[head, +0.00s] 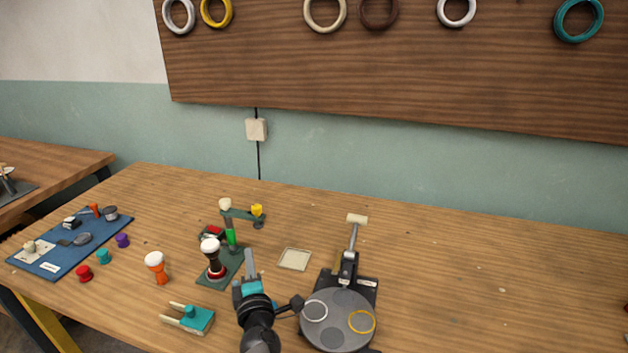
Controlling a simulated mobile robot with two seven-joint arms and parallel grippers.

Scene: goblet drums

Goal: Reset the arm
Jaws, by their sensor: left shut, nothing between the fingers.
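My left gripper (249,254) reaches in from the bottom edge, over the table left of the round grey plate. Its fingers are shut with nothing between them, and they point toward the back of the table. A small goblet drum with a dark body and white top (211,246) stands on a green stand (217,271) just left of the gripper. An orange goblet drum with a white top (154,261) stands upright farther left. My right gripper is not in view.
A round grey plate (333,335) with white and yellow rings lies right of my arm, before a lever device (350,260). A teal pronged tool (197,318), a pale square pad (295,259) and a blue mat (52,258) lie on the table (480,270). Its right side is mostly clear.

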